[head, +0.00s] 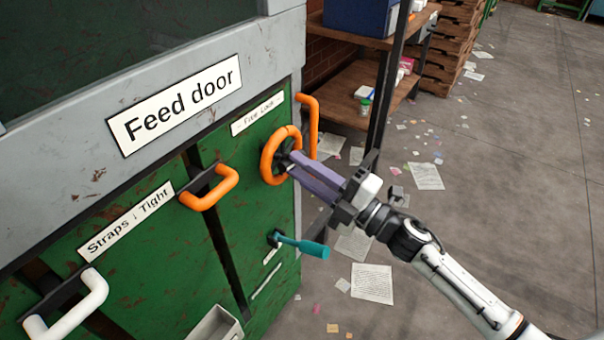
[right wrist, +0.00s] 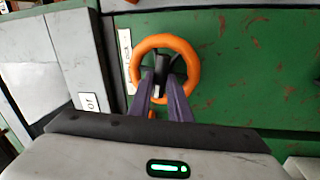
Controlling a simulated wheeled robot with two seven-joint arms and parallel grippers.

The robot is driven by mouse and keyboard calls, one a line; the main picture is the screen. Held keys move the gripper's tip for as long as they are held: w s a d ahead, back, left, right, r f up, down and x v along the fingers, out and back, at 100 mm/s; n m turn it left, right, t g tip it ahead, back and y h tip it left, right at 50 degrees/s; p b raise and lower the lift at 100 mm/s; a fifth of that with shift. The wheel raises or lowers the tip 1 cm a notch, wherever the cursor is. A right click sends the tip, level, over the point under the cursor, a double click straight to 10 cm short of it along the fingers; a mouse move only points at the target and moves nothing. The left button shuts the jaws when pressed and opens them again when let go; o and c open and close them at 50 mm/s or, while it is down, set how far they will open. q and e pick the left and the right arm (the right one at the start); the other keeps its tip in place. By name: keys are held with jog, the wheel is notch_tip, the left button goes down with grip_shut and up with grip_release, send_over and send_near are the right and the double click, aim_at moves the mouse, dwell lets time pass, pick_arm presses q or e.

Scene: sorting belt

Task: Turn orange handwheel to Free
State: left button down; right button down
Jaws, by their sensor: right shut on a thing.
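The orange handwheel (head: 268,162) is mounted on the green panel of the machine, below a small white label (head: 257,114) that seems to read Free and Lock. It also shows in the right wrist view (right wrist: 191,57), with a dark hub and spokes inside its ring. My right gripper (head: 292,160) reaches in from the right, and its purple fingers are shut on the handwheel near its hub. In the right wrist view the fingertips (right wrist: 161,82) meet at the lower middle of the wheel and hide part of it. My left gripper is not in view.
An orange bar handle (head: 313,125) stands just right of the wheel. A teal lever (head: 302,245) sticks out below it. Another orange handle (head: 212,190) and a white handle (head: 75,308) are on the left. Shelving (head: 350,85) stands behind; the floor at right is open with scattered papers.

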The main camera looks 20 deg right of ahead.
jog(key=shift+n+y+b, duration=0.3)
jog(key=shift+n+b, duration=0.2)
jog(key=shift+n, duration=0.8)
jog(key=c, duration=1.6)
grip_release()
jog(key=shift+c, duration=0.2)
jog(key=v, duration=1)
jog(key=shift+d+b, duration=0.2)
jog(key=shift+b, duration=0.25)
jog(key=shift+s, duration=0.1)
